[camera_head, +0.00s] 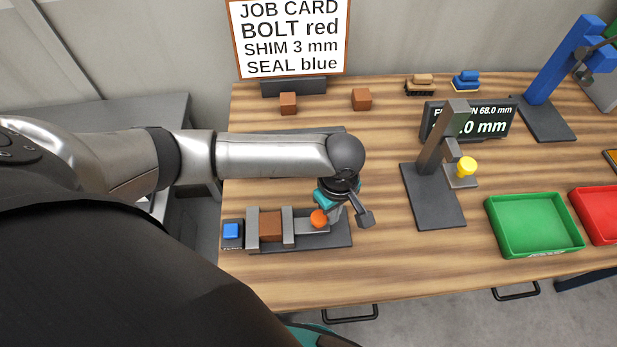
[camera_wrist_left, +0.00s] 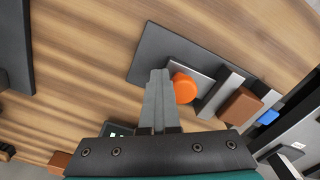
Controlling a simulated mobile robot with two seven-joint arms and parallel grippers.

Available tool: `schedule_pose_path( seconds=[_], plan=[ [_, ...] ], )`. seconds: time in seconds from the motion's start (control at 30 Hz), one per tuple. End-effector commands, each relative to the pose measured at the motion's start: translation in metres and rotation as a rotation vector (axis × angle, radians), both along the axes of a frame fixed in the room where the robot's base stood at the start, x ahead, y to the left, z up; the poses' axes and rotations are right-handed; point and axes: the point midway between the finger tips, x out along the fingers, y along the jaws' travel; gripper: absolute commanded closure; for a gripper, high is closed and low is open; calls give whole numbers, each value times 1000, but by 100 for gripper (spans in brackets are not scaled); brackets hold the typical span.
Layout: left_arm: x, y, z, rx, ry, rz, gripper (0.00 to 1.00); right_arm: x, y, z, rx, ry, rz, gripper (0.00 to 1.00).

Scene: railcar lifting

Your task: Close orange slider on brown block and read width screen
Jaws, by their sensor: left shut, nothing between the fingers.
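The brown block (camera_head: 271,225) sits between two upright grey jaws (camera_head: 288,228) on a dark base plate. The orange slider knob (camera_head: 319,218) is on a grey bar running right from the right jaw; it also shows in the left wrist view (camera_wrist_left: 184,88). I cannot tell whether both jaws touch the block. My left gripper (camera_head: 334,215) is shut and empty, its fingers (camera_wrist_left: 158,75) right beside the knob on the side away from the block. A black screen (camera_head: 484,121) stands behind a grey post, which hides part of its text; "68.0 mm" and "0 mm" show. My right gripper is not seen.
A blue button (camera_head: 231,231) is at the fixture's left end. A grey post stand (camera_head: 435,195) with a yellow knob (camera_head: 466,167) stands right of my gripper. Green (camera_head: 538,252) and red (camera_head: 597,214) trays lie farther right. My left arm hides the table middle. A job card (camera_head: 290,38) stands behind.

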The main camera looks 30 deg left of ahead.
Motion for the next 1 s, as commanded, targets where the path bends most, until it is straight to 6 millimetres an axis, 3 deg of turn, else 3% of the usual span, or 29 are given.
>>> schedule_pose_path(
  seconds=[0.3, 1.0],
  plan=[
    [-2, 6, -1, 17, 10, 4, 100, 0, 0, 1, 0, 0, 0, 26],
    [10, -14, 20, 8, 6, 2, 100, 0, 0, 27, 1, 0, 0, 26]
  ],
)
